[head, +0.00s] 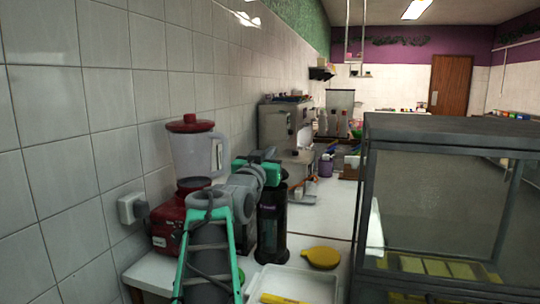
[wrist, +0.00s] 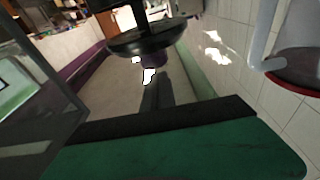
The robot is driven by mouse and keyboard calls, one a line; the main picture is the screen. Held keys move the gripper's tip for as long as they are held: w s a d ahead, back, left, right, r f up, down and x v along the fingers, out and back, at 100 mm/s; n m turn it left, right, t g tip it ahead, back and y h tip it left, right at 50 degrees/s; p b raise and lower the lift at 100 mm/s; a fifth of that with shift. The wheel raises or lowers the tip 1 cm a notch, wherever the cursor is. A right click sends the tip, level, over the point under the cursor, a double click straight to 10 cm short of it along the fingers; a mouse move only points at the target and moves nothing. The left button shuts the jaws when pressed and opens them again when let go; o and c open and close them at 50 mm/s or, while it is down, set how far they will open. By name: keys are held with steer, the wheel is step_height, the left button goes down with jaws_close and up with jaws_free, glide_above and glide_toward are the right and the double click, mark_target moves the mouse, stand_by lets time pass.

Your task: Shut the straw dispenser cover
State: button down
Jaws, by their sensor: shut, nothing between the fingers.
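The straw dispenser appears to be the tall dark cylinder (head: 272,222) with small pale lettering on the counter, right of the blender. My gripper (head: 270,160), teal and dark, is at its top and hides much of the cover there. I cannot tell whether the cover is open or shut. In the wrist view, which looks upside down, a black round disc (wrist: 148,40) with a purple part shows beyond my gripper (wrist: 155,95); it seems to belong to the dispenser. The gripper is shut and holds nothing. Contact with the cover cannot be made out.
A red blender (head: 175,235) stands left against the tiled wall. A glass display case (head: 450,128) blocks the right. Machines (head: 285,125) stand further back along the counter.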

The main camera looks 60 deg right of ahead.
step_height(320, 180, down, 5)
steer(key=b, duration=0.3)
